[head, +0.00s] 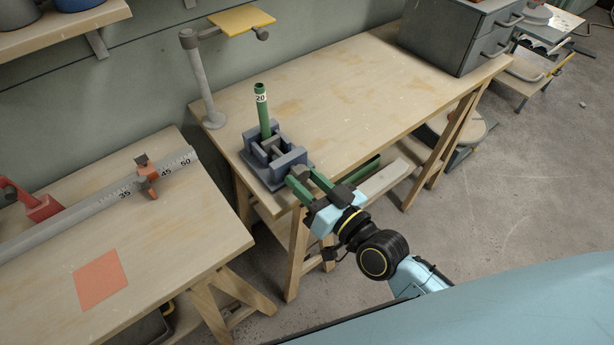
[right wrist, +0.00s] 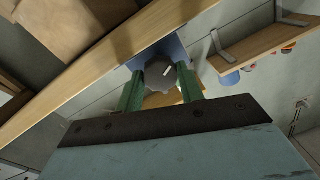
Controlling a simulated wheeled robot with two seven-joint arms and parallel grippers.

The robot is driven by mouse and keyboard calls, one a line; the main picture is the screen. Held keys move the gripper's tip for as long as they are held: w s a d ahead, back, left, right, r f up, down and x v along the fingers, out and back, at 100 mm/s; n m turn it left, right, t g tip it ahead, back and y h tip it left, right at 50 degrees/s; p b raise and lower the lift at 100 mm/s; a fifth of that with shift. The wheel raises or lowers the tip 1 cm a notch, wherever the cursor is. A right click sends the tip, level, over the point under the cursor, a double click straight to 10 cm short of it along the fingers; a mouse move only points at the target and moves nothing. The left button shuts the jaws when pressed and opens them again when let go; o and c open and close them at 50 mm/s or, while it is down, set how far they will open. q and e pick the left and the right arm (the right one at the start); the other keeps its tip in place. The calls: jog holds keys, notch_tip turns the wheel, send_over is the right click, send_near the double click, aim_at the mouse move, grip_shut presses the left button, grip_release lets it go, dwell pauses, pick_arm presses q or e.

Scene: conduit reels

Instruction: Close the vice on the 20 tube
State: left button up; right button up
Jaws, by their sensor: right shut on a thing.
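The green tube (head: 263,120) with a white "20" label stands upright in the blue-grey vice (head: 289,160) at the near left corner of the right-hand bench. I cannot tell whether the vice's jaws touch the tube. My right gripper (head: 302,177) reaches the vice's front side, its green fingers level with the bench edge. In the right wrist view its fingers close around a round grey knob (right wrist: 158,74) in front of the blue vice body (right wrist: 172,50). My left gripper is not in view.
A grey post (head: 199,85) with a yellow plate (head: 241,20) stands behind the vice. The left bench holds a marked grey rail (head: 90,213) with an orange stop (head: 147,176) and an orange square (head: 100,280). A grey drawer cabinet (head: 440,35) stands at the far right. The bench middle is clear.

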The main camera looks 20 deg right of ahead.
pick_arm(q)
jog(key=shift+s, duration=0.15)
pick_arm(e)
jog(key=o, duration=1)
jog(key=shift+s+d, duration=0.2)
jog(key=shift+s, duration=0.25)
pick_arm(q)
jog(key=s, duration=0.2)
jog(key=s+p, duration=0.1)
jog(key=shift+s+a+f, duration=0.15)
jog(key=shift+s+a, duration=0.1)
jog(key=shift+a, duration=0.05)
pick_arm(e)
jog(key=v, duration=1.2)
jog(key=shift+s, duration=0.2)
